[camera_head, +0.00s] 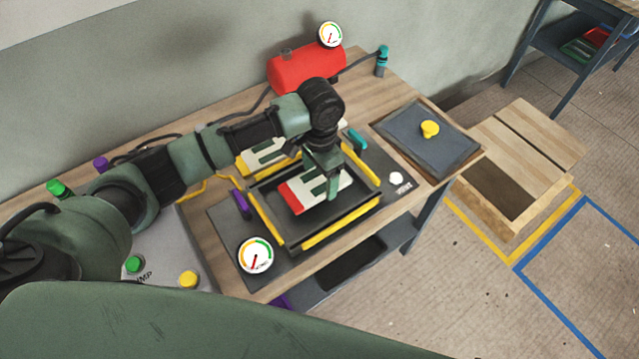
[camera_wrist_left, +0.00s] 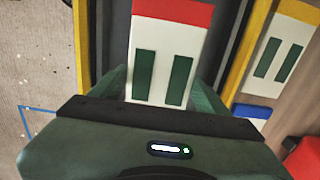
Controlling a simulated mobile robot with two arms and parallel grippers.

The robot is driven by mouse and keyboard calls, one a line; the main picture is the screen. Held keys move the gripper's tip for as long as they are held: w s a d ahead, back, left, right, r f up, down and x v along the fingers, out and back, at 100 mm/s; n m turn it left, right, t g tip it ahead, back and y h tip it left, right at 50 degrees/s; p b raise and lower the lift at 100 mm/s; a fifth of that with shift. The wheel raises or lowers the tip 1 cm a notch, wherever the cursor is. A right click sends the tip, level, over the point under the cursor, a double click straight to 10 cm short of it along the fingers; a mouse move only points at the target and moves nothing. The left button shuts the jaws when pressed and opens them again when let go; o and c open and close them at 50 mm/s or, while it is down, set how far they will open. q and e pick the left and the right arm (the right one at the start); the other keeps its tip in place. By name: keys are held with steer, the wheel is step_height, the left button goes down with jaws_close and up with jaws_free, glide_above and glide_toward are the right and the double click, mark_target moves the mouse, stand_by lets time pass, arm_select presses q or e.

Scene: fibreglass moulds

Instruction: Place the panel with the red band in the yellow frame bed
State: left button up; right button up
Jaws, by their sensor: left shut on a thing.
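The panel with the red band (camera_head: 298,197) is white with dark green bars and a red strip at its left end. My left gripper (camera_head: 328,182) is shut on this panel, with fingers on either side of it. In the left wrist view the panel (camera_wrist_left: 168,40) has its red band at the top. The yellow frame bed (camera_head: 340,224) is a dark tray edged with yellow bars. The panel is over the inside of the bed, within its outline; I cannot tell whether it touches the floor of the bed. My right gripper is not in view.
A second white panel with green bars and a yellow edge (camera_head: 262,157) lies behind the bed. A gauge (camera_head: 256,254) stands at the front left, a purple clamp (camera_head: 240,204) at the left. A grey lid with a yellow knob (camera_head: 430,129) lies right. A red tank (camera_head: 300,71) stands behind.

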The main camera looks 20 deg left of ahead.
mark_target(320, 181)
arm_select(q)
steer(key=shift+f+p, duration=0.3)
steer(key=shift+f, duration=1.85)
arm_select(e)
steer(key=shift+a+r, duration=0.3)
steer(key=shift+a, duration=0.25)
arm_select(q)
steer(key=shift+f, duration=0.1)
steer(key=o, duration=1.5)
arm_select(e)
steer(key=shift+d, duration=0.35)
arm_select(q)
steer(key=shift+r, duration=0.2)
step_height(320, 181, up, 10)
steer(key=shift+r+b, duration=0.2)
steer(key=shift+b, duration=0.65)
steer(key=shift+r, duration=0.7)
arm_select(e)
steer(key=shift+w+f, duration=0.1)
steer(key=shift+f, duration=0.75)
